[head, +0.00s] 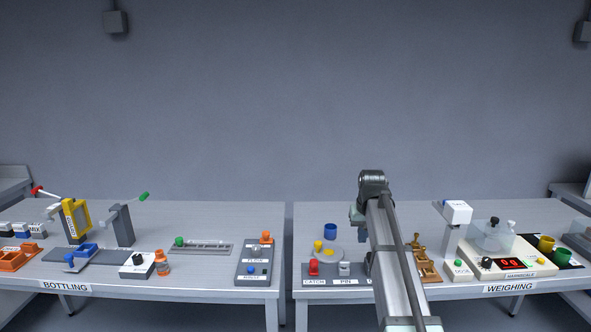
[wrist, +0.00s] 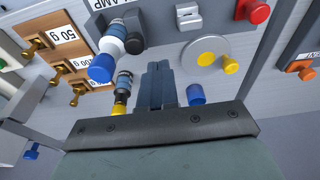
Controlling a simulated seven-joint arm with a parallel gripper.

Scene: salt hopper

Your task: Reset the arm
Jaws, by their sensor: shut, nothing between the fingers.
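My gripper (wrist: 155,88) is shut in the wrist view, its two dark fingers together with nothing between them. They point over the table of the station labelled WEIGHING. In the head view my arm reaches up over that table from the front edge, and I cannot make out the fingertips there. In the wrist view a blue cylinder (wrist: 196,94) shows just right of the fingers. A dark, blue-banded piece with a yellow end (wrist: 122,92) shows just left of them. I cannot tell how far the fingers are from either.
A round plate (head: 325,253) with yellow knobs and a red knob (head: 314,267) lie left of my arm. A gap separates the BOTTLING table (head: 205,214).

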